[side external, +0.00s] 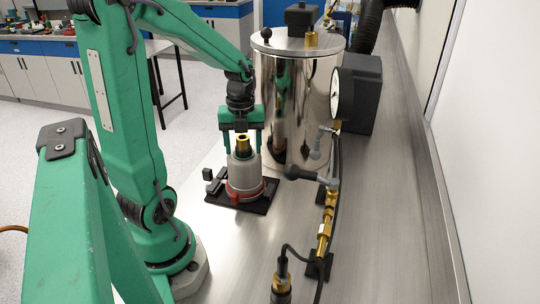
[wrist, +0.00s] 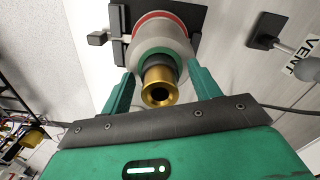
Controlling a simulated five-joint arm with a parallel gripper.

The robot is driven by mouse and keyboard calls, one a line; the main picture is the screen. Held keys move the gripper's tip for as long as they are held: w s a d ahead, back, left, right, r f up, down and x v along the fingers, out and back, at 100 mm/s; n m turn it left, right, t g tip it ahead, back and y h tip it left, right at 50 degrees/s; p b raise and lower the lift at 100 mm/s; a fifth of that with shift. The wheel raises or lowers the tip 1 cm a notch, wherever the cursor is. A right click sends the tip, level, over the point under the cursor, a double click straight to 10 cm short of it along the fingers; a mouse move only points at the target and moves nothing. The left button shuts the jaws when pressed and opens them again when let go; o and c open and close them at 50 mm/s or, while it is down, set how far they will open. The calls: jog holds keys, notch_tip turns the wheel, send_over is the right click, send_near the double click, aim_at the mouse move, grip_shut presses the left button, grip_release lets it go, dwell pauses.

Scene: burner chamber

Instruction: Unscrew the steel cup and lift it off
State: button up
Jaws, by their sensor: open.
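A grey metal cup-shaped body (side external: 244,173), likely the steel cup, stands upright on a black base plate (side external: 262,204). A red ring (side external: 244,190) circles its foot. A brass nozzle (side external: 243,144) rises from its top; in the wrist view the brass nozzle (wrist: 159,87) faces the camera, with a dark collar and a green ring (wrist: 157,55) behind it. My gripper (side external: 241,150) is open and points down over the body. Its two fingers (wrist: 161,76) stand on either side of the nozzle, with gaps to it. Whether the fingertips touch the grey body cannot be told.
A large polished steel cylinder (side external: 293,95) stands close behind. A dial gauge (side external: 343,94) on a dark box, a grey-handled valve (side external: 308,173) and brass fittings (side external: 325,232) line the right. The bench (side external: 225,250) in front is mostly clear.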

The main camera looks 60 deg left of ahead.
jog(key=shift+m, duration=2)
grip_shut()
jog(key=n, duration=0.8)
jog(key=shift+n, duration=1.8)
